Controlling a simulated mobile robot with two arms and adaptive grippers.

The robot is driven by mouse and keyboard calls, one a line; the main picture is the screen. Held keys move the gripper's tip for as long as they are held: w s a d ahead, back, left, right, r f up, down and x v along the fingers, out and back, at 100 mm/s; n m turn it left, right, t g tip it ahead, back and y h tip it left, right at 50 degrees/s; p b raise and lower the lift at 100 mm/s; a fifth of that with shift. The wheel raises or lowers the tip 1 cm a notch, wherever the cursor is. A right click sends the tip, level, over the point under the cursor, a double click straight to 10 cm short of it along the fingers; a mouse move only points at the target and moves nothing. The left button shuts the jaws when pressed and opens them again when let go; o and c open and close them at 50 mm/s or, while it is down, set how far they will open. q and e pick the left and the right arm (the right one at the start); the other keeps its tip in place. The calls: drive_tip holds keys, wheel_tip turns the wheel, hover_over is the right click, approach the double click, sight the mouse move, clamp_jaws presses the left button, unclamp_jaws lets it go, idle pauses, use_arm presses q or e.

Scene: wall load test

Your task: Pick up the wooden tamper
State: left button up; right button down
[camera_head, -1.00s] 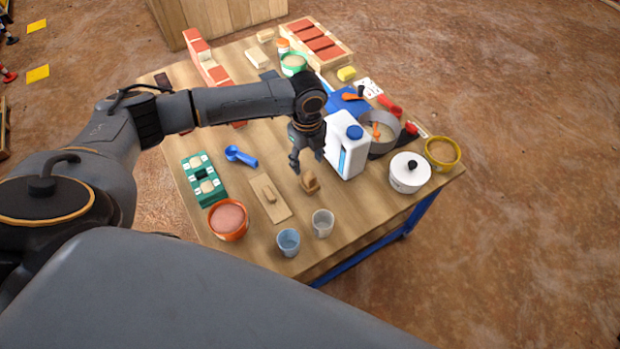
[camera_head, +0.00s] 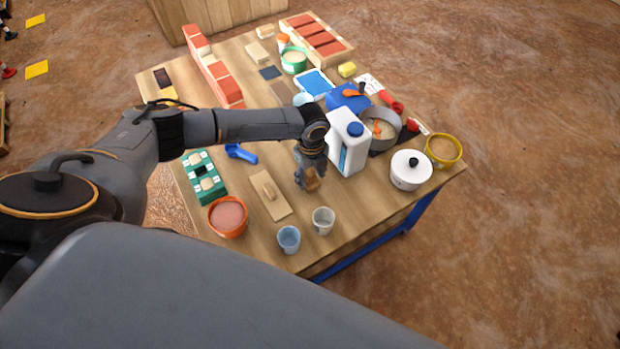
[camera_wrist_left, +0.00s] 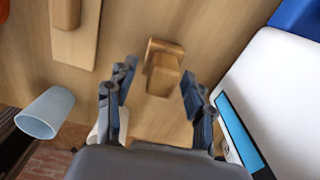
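The wooden tamper (camera_head: 313,184) stands on the table beside the white jug, partly hidden by my left gripper (camera_head: 307,180) in the head view. In the left wrist view the tamper (camera_wrist_left: 163,72) shows as a wooden block with a handle part facing the camera. My left gripper (camera_wrist_left: 158,84) is open, its two fingers on either side of the tamper's near part, with visible gaps to both. I cannot tell how far above the table the fingertips are. My right gripper is in neither view.
The white jug (camera_head: 346,143) stands close right of the gripper. A wooden float (camera_head: 270,195) lies to the left. A clear cup (camera_head: 323,221) and a blue cup (camera_head: 288,239) stand in front, near the table's edge. An orange bucket (camera_head: 228,217) is further left.

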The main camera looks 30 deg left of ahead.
use_arm(q)
clamp_jaws()
drive_tip(key=shift+r, duration=0.1)
drive_tip(key=shift+w+r, duration=0.1)
drive_tip(key=shift+r, duration=0.05)
wheel_tip(320, 180, up, 2)
drive_tip(key=shift+r, duration=0.1)
drive_tip(key=s+d+r, duration=1)
drive_tip(key=shift+r, duration=0.2)
